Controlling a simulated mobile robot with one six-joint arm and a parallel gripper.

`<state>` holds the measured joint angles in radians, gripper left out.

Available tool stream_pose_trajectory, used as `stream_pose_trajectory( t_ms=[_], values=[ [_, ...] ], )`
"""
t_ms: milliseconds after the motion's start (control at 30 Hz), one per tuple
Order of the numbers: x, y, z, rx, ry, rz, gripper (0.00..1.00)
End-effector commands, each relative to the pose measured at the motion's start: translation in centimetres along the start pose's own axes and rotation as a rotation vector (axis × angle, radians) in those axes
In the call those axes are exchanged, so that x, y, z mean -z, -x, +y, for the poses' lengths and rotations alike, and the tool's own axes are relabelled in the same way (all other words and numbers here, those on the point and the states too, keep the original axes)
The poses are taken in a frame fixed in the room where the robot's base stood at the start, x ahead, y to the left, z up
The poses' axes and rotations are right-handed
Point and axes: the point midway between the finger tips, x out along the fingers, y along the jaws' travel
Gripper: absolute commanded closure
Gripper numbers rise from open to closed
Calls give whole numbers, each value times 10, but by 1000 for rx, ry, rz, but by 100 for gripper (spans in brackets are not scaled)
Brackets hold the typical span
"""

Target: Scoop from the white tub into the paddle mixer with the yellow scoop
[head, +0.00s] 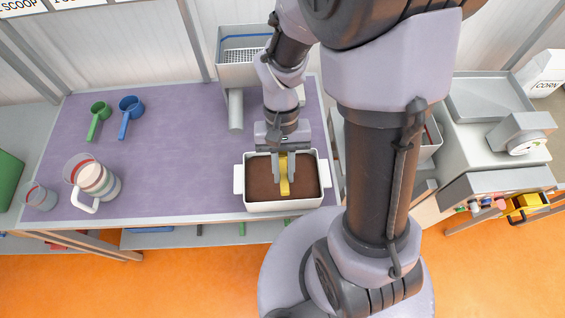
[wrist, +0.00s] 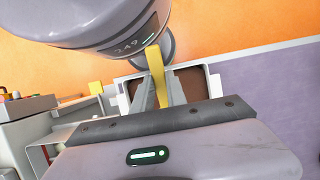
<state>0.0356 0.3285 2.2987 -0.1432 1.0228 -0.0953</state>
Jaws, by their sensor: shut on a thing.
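The white tub (head: 285,206) stands at the front edge of the purple table, filled with brown material (head: 262,178). My gripper (head: 283,178) is over the middle of the tub, pointing down, and is shut on the yellow scoop (head: 284,187). The scoop's handle shows between the fingers; its bowl is not clearly seen, and I cannot tell whether it is in the brown material. In the wrist view the yellow handle (wrist: 156,72) sticks up between the fingers, with the tub (wrist: 215,75) behind. A grey machine with a grated top (head: 243,56) stands at the back; I cannot tell if it is the paddle mixer.
A green scoop (head: 98,116), a blue scoop (head: 128,112), a white-handled jug (head: 97,182) and a small cup (head: 40,195) are on the table's left side. The purple table's middle (head: 175,155) is clear. A scale (head: 522,138) stands at the right.

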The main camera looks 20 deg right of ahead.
Motion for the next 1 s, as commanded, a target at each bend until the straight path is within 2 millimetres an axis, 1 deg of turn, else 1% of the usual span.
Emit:
stream_pose_trajectory(
  t_ms=[33,567,800,867,1000],
  values=[
    [3,-8,0,0,0,0,100],
    [27,-70,0,-1,2,1,100],
    [42,-96,0,-1,2,1,100],
    [46,-100,0,-1,1,1,100],
    [58,-100,0,-1,2,1,100]
  ],
)
